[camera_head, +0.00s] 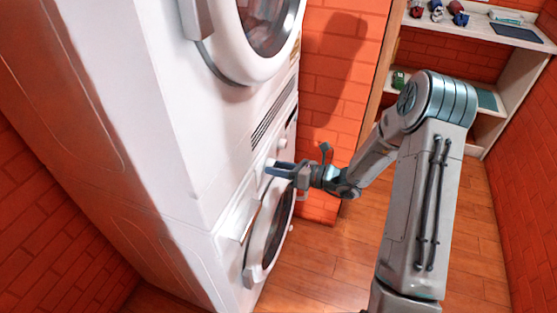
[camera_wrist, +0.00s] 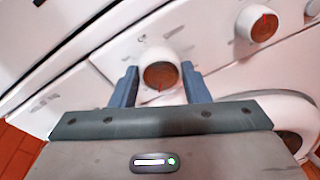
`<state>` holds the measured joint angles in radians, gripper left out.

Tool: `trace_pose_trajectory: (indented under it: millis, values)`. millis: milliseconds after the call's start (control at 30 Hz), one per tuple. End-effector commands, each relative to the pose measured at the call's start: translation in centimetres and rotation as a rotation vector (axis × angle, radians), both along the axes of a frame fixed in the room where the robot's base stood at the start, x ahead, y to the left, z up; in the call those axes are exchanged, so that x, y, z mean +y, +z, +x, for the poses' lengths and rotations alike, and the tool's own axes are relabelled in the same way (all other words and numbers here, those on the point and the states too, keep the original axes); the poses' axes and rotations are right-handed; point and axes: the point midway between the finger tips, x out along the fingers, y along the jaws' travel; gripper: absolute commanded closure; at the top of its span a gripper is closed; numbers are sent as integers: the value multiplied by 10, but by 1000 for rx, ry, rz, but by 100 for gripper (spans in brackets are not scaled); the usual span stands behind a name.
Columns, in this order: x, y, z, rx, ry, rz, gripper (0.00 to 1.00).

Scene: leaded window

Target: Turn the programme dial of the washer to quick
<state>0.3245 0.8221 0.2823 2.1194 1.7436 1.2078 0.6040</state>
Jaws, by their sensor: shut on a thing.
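The lower machine, the washer (camera_head: 231,222), is white with a round door, and my gripper (camera_head: 272,170) reaches its upper front panel from the right. In the wrist view, a round dial (camera_wrist: 160,73) with a white rim and brown-orange face sits between the two blue-grey fingers of my gripper (camera_wrist: 160,86). The gripper is shut on this dial. A second similar dial (camera_wrist: 257,26) is on the panel to the upper right, free of the fingers. I cannot read any programme labels. In the head view the fingers hide the held dial.
A second white machine (camera_head: 170,80) with a round door is stacked above the washer. The washer's round door (camera_head: 272,232) lies below my gripper. Wooden shelves (camera_head: 500,75) with small items stand at the back right. The wooden floor (camera_head: 465,215) is clear at right.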

Motion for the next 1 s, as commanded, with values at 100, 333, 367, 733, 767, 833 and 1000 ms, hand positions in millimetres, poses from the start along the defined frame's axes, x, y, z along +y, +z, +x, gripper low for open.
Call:
trace_pose_trajectory:
  millis: [100,333,367,733,767,833,1000]
  values:
    - [-1,3,0,61,-1,21,81]
    - [-1,1,0,134,-2,47,81]
    - [-1,1,0,139,-2,49,81]
    - [-1,-1,1,157,-2,55,81]
    - [-1,-1,1,157,-2,55,81]
    - [-1,-1,1,157,-2,55,81]
    - [-1,-1,1,156,-2,55,36]
